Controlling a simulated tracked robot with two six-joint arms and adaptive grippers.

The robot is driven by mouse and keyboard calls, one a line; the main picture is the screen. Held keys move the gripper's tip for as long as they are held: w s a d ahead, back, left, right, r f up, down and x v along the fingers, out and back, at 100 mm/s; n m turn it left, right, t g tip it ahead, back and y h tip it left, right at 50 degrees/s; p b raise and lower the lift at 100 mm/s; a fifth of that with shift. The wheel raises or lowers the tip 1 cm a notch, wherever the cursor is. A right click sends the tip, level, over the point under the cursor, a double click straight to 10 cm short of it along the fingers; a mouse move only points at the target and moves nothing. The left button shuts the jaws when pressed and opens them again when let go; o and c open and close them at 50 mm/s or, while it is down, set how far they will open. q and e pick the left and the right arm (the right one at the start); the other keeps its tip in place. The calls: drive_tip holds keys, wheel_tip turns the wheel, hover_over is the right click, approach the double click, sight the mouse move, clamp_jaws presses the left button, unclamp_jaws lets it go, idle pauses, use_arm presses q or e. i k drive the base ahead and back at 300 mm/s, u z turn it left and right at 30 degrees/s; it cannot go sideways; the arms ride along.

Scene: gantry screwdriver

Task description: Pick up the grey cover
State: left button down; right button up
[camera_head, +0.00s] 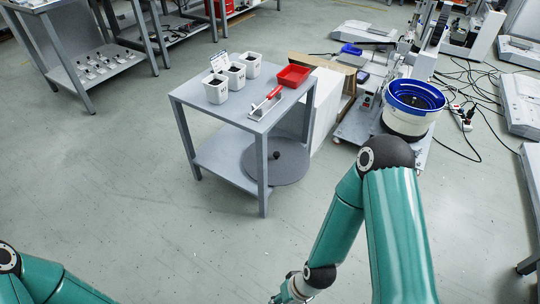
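I cannot pick out a grey cover with certainty. A flat round grey disc (290,169) with a dark knob lies low at the grey table (190,97), partly hidden by its top and legs. A small metal holder (258,112) with a red-handled part lies on the table's near right corner. My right arm reaches down to the bottom edge, well in front of the table; its wrist shows there, but no gripper fingers can be made out. Only a part of my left arm shows at the bottom left corner; its gripper is out of view.
Several white bins (216,91) and a red tray (293,76) stand on the table. A blue-rimmed white bowl feeder (405,119) stands to its right, with loose cables (463,113) beyond. Another grey workbench (95,75) is at the upper left. The floor before the table is clear.

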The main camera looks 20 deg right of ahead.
sight(289, 161)
drive_tip(key=i, duration=0.9)
